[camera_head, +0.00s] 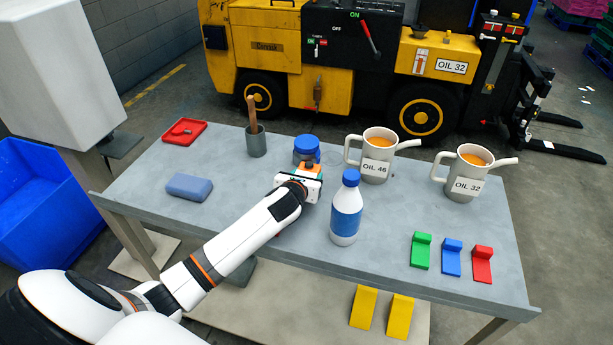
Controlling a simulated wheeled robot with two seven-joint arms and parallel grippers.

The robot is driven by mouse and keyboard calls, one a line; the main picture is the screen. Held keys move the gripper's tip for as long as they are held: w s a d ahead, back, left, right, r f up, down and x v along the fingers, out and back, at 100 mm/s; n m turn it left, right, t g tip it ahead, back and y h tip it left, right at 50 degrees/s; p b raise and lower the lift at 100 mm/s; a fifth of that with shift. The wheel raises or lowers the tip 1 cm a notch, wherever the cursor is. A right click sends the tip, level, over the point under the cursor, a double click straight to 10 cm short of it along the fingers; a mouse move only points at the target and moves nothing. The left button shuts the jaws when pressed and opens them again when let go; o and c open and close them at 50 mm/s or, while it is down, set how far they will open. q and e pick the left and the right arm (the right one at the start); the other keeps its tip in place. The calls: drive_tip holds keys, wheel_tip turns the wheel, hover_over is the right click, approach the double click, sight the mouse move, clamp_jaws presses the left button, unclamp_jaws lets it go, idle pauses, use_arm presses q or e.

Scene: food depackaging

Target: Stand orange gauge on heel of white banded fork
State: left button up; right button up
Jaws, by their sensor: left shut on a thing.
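The orange gauge (312,169) is between the fingers of my left gripper (309,172), over the middle of the grey table. The gripper is shut on it and hides part of it. Whether the gauge touches the table is hard to tell. The forklift's two dark forks reach to the right on the floor beyond the table. The nearer fork (567,150) shows small pale marks near its heel, and the farther fork (553,119) lies behind it. Which one is banded is hard to tell. My right gripper is not in view.
Green (420,252), blue (451,259) and red (482,266) gauges lie at the table's (290,225) right front. The yellow forklift (275,45) is behind.

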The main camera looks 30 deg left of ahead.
use_arm(q)
drive_tip(key=o, duration=0.8)
drive_tip(key=shift+f, duration=0.1)
drive_tip(key=o, duration=0.4)
